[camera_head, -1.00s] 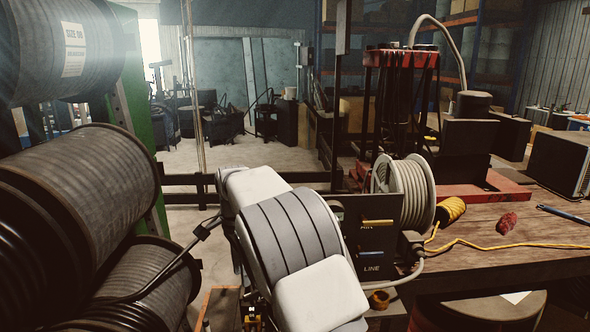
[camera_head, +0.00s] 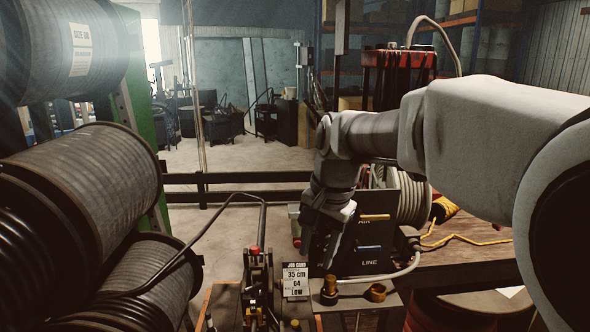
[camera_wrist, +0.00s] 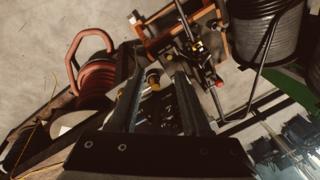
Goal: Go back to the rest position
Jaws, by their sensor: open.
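In the head view my arm reaches in from the right. My gripper (camera_head: 322,240) hangs down at the end of it, in front of the dark AIR/LINE panel (camera_head: 380,240). In the wrist view the two dark fingers of my gripper (camera_wrist: 155,88) stand apart. A brass fitting (camera_wrist: 153,78) shows between them, seemingly beyond them; I see nothing clamped. The rest position itself is not marked in either view.
A black hose (camera_head: 235,196) arches from the reels (camera_head: 90,190) at left to a small bench device (camera_head: 258,285). A job card (camera_head: 295,281) stands beside it. Brass fittings (camera_head: 377,292) sit on a small ledge. The workbench (camera_head: 475,262) is at right.

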